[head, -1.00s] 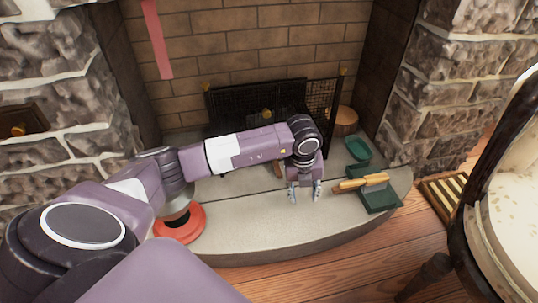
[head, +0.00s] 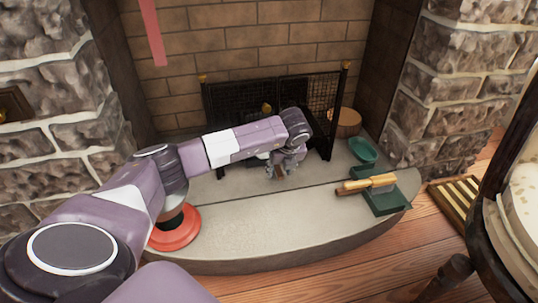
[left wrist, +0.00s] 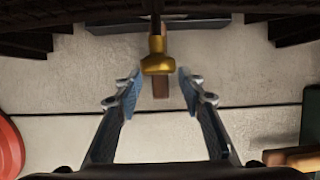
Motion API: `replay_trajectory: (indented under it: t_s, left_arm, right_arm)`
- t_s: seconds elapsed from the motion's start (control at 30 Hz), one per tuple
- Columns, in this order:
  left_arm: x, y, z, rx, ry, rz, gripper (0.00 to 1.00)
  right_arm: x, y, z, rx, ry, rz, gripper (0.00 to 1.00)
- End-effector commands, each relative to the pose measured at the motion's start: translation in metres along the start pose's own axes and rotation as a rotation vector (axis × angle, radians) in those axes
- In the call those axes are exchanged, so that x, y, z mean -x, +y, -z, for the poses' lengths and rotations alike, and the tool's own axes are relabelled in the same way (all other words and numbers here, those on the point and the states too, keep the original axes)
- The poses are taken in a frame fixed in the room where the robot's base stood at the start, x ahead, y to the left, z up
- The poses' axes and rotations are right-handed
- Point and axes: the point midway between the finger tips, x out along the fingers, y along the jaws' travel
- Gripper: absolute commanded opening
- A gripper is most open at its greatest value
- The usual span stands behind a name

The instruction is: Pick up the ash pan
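I take the ash pan to be the flat dark item lying under the fire screen; its grey-blue body (left wrist: 115,28) shows at the top of the left wrist view. A short brown handle (left wrist: 161,88) points from it toward my gripper. My left gripper (left wrist: 158,78) is open and empty, its fingers on either side of the handle's line. It also shows in the head view (head: 282,174), low over the hearth before the screen, where the arm hides most of the pan. A brass knob (left wrist: 157,62) hides part of the handle. My right gripper is not in view.
The black mesh fire screen (head: 322,100) stands close behind the gripper. On the hearth (head: 270,225) are a red round base (head: 174,238), a green dish (head: 363,150) and a green tray (head: 388,203) with a wooden-handled item (head: 367,184). The hearth's front is clear.

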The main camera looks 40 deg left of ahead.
Motion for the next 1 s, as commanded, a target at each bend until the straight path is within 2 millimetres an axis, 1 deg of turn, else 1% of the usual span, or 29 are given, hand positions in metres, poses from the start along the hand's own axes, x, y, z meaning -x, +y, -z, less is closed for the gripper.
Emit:
replay_trajectory:
  t_s: [0.03, 0.1, 0.37, 0.6, 0.7, 1.0]
  left_arm:
    - [-0.0108, 0.0002, 0.0019, 0.001, 0.0, -0.001, 0.36]
    - [-0.0138, -0.0002, 0.0012, 0.0, 0.0, 0.001, 0.36]
    - [-0.0125, -0.0003, 0.0001, -0.001, 0.0, 0.001, 0.35]
    - [-0.0126, -0.0002, 0.0002, -0.001, 0.0, 0.001, 0.09]
    - [-0.0126, -0.0002, 0.0003, -0.001, 0.001, 0.001, 0.0]
    - [-0.0117, -0.0007, -0.0011, 0.0, -0.003, 0.002, 0.0]
  right_arm:
    - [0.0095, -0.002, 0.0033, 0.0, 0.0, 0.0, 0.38]
    - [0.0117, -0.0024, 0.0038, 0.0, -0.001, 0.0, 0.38]
    - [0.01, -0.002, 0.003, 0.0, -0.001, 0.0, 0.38]
    - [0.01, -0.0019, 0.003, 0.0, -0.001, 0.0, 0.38]
    - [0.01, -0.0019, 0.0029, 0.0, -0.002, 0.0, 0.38]
    - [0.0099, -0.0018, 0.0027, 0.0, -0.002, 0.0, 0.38]
